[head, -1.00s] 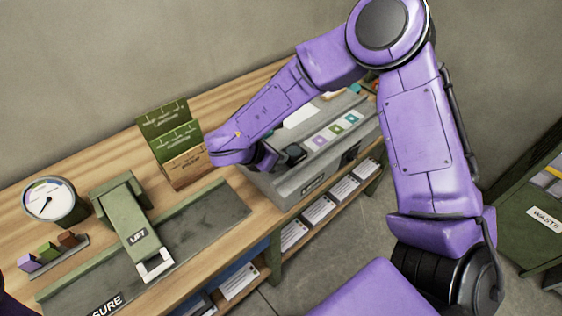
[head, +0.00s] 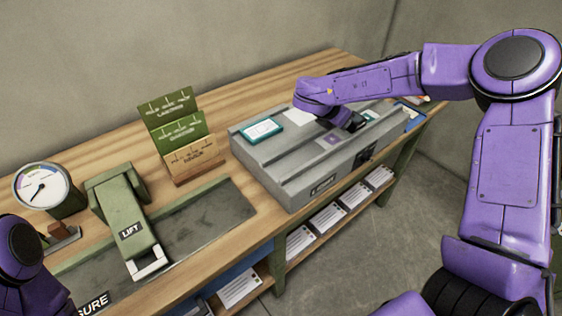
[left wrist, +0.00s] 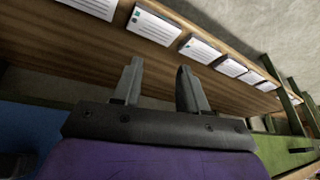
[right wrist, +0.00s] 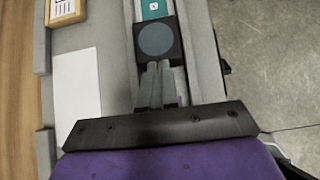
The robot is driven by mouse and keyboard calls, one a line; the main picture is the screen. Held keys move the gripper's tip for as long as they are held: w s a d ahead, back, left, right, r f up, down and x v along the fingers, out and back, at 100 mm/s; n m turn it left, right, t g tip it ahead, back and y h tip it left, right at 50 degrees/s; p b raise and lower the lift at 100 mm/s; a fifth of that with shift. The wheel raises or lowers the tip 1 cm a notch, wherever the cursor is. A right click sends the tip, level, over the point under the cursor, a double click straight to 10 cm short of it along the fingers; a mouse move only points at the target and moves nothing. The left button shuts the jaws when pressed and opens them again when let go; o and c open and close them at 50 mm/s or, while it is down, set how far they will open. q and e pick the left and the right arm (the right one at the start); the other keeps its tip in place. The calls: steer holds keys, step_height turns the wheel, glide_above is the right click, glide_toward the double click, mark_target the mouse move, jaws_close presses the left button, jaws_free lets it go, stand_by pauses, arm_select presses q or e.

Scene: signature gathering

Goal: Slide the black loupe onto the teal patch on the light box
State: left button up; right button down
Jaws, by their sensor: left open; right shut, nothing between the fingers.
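The black loupe (head: 354,123), a dark square block with a round grey lens, sits in the light box's channel (head: 308,153). It also shows in the right wrist view (right wrist: 157,40). The teal patch (right wrist: 155,9) lies just beyond the loupe in that view, partly cut by the frame edge; it also shows in the head view (head: 371,115). The green patch is not visible. My right gripper (right wrist: 160,68) is shut and empty, fingertips at the loupe's near edge, seemingly touching. My left gripper (left wrist: 158,80) is open and empty, facing a shelf front.
The purple patch (head: 330,138) lies behind the loupe. A white sheet (right wrist: 77,83) and a framed card (right wrist: 66,10) lie beside the channel. A teal-framed card (head: 262,131) is at the box's left. The green lift (head: 125,222) and gauge (head: 42,187) stand further left. Cards (left wrist: 152,26) line the shelf.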

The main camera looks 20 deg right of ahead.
mark_target(359, 115)
steer(key=d, duration=0.3)
steer(key=w+d+b, duration=0.1)
steer(key=d, duration=0.2)
steer(key=shift+w+f, duration=0.15)
steer(key=shift+w+d, duration=0.15)
steer(key=shift+d, duration=0.4)
steer(key=shift+a, duration=0.1)
steer(key=shift+a+b, duration=0.35)
steer(key=shift+b, duration=0.05)
steer(key=a, duration=0.1)
steer(key=s+a+b, duration=0.1)
steer(key=a, duration=0.1)
steer(key=shift+a, duration=0.25)
steer(key=b+v, duration=0.1)
steer(key=v, duration=0.9)
steer(key=shift+d+b, duration=0.25)
steer(key=shift+b, duration=0.05)
